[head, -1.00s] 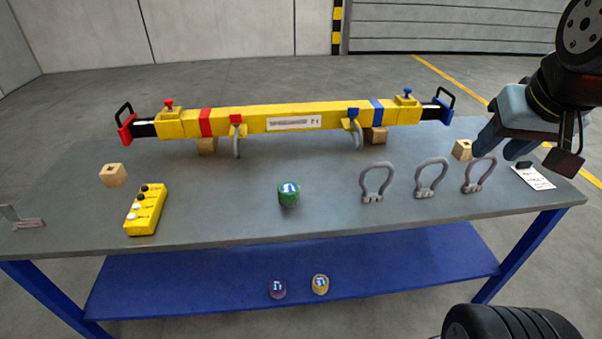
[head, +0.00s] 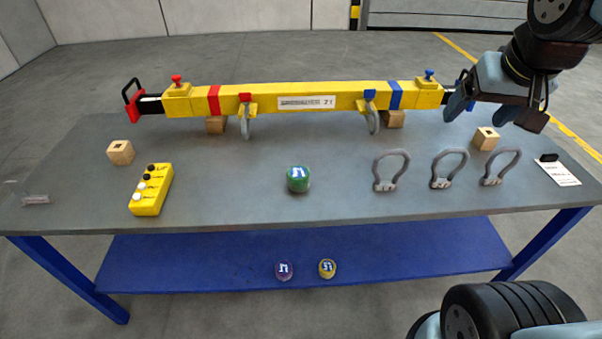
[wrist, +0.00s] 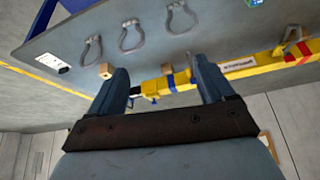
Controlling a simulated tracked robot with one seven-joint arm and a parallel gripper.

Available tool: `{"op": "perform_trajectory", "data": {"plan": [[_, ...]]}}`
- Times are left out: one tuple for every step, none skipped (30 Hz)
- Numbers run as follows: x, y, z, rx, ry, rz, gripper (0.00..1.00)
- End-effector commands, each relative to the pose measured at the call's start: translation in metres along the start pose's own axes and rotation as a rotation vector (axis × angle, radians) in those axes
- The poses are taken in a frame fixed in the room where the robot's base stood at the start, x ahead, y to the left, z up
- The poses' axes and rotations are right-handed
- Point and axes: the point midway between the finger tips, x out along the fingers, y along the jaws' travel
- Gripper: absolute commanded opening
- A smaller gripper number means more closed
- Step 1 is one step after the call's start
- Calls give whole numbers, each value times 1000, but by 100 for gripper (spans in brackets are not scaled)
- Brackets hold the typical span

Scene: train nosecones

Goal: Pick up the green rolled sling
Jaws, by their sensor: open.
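The green rolled sling (head: 298,179) stands upright on the grey table top, near the middle of its front half. It is a small green roll with a blue and white mark on top. My gripper (head: 484,114) is open and empty at the upper right, above the right end of the yellow beam, well to the right of the sling. In the wrist view my gripper (wrist: 163,82) shows two parted fingers with nothing between them.
The yellow beam (head: 430,95) lies along the table's back on wooden blocks. A yellow control box (head: 151,190) lies left. A purple roll (head: 284,271) and a yellow roll (head: 327,268) sit on the blue lower shelf (head: 200,262).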

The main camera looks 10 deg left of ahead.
Motion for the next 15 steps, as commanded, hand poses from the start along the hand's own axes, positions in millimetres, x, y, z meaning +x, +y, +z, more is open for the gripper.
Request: {"op": "perform_trajectory", "data": {"plan": [[13, -11, -8, -22, -14, -14, 87], [20, -16, -13, -32, -18, -20, 89], [29, -24, -19, -43, -22, -28, 93], [36, -31, -24, -53, -25, -34, 96], [43, -38, -28, -62, -29, -40, 98], [52, -47, -32, -77, -33, -47, 98], [59, -54, -36, -86, -37, -52, 98], [67, -62, -38, -97, -40, -58, 98], [76, -73, -42, -111, -44, -65, 98], [84, -82, -44, -123, -48, -69, 98], [91, -90, -46, -133, -50, -74, 98], [101, -102, -48, -149, -54, -80, 98], [108, -111, -49, -159, -56, -85, 98], [115, -121, -49, -172, -59, -89, 98], [125, -133, -49, -188, -62, -95, 98]]}}
